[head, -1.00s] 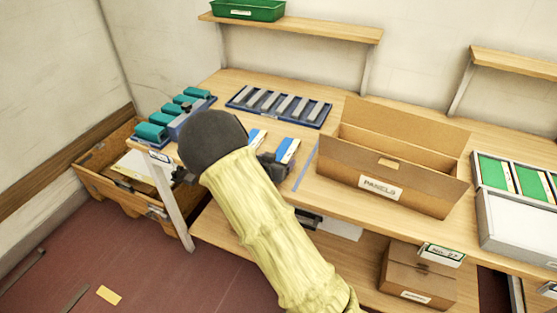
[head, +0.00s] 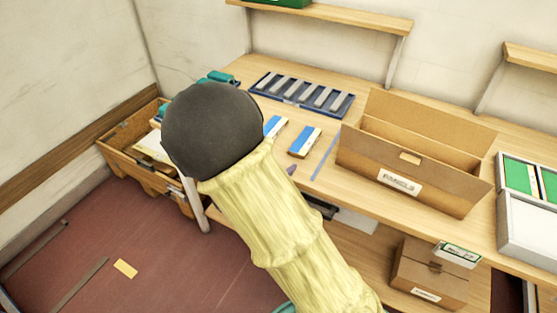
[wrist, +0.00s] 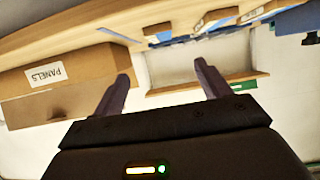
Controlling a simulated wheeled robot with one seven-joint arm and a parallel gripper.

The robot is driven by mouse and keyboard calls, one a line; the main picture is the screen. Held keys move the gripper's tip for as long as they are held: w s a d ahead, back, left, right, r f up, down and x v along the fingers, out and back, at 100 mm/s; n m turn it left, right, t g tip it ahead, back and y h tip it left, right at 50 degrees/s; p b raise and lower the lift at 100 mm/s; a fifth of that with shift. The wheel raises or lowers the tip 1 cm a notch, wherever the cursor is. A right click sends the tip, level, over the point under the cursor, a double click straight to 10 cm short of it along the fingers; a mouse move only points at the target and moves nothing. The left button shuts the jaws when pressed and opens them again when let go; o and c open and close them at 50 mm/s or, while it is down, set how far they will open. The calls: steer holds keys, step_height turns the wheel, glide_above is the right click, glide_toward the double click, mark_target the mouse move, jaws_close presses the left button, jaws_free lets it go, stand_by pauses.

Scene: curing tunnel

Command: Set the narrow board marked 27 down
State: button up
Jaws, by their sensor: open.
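Two narrow boards with blue and white tops lie apart on the wooden bench: a left one (head: 275,126) partly behind my arm, and a right one (head: 305,142) near a blue line. I cannot read a 27 on either. In the wrist view, which shows the place upside down, a blue and white board (wrist: 160,38) lies on the bench edge, beyond the fingertips. My gripper (wrist: 161,70) is open with nothing between its fingers, and stands off the bench. In the head view my dark elbow and yellow-sleeved arm hide most of it.
An open cardboard box marked PANELS (head: 400,182) stands right of the boards. A blue slotted rack (head: 300,95) with grey strips is behind them. A wooden bin (head: 120,150) is at left. A closed carton (head: 430,275) sits on the lower shelf. Bench between boards and rack is clear.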

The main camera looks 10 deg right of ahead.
steer(key=shift+w, duration=0.1)
stand_by(0.4)
steer(key=s+d+n+g+y, duration=0.3)
steer(key=s+d+g+y, duration=0.1)
steer(key=s, duration=0.5)
steer(key=s+d+r+n+g+y, duration=0.1)
steer(key=s+d+n+g+y, duration=0.2)
steer(key=s, duration=0.6)
steer(key=shift+d+n+g+y, duration=0.4)
steer(key=shift+d+n+g, duration=0.2)
steer(key=shift+d, duration=0.15)
